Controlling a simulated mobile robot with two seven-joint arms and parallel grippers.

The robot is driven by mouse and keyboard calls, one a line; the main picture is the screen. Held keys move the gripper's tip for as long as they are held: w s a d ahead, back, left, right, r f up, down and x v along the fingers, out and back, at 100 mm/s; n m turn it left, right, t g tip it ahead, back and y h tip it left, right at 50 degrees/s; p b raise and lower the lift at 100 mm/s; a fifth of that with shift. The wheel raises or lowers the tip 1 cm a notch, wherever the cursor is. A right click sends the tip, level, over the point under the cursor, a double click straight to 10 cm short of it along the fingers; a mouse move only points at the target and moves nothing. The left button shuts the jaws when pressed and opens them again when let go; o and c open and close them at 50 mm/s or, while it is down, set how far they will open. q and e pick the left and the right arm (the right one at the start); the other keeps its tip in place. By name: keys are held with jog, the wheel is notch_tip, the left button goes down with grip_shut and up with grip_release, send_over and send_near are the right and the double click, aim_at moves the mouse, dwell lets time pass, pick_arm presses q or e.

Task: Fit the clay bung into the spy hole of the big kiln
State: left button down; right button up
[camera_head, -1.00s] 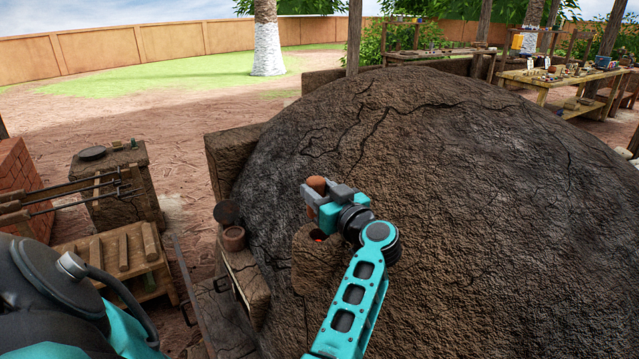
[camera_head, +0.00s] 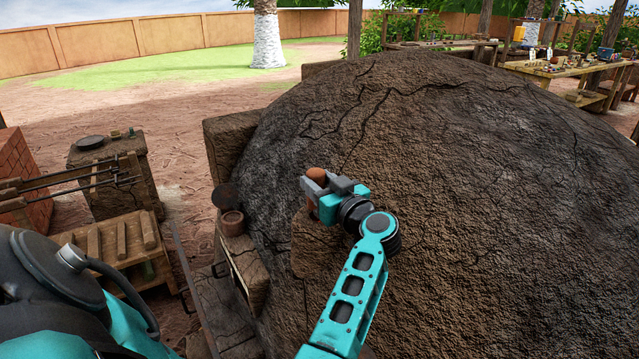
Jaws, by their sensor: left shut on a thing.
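The big kiln (camera_head: 470,190) is a large cracked mud dome filling the middle and right. A rough mud block (camera_head: 312,250) juts from its near side. The spy hole cannot be seen now; my left gripper and arm cover the upper part of the block. My left gripper (camera_head: 313,187) is shut on the reddish-brown clay bung (camera_head: 316,174), whose rounded top shows above the fingers. The gripper is above the block, and the bung's lower part is hidden by the fingers. Whether anything touches the block cannot be told. My right gripper is not in view.
A small clay pot (camera_head: 232,222) and a dark round disc (camera_head: 225,196) are left of the block, by the kiln's front. A wooden rack (camera_head: 120,250) and a mud pedestal (camera_head: 108,185) stand farther left. A long work table (camera_head: 570,70) is at back right.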

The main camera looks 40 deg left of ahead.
pick_arm(q)
jog(key=shift+d, duration=0.1)
jog(key=shift+s+d+p, duration=0.2)
jog(key=shift+d+p, duration=0.35)
jog(key=shift+d, duration=0.05)
jog(key=shift+d+f, duration=0.1)
jog(key=shift+f, duration=0.05)
dwell(0.5)
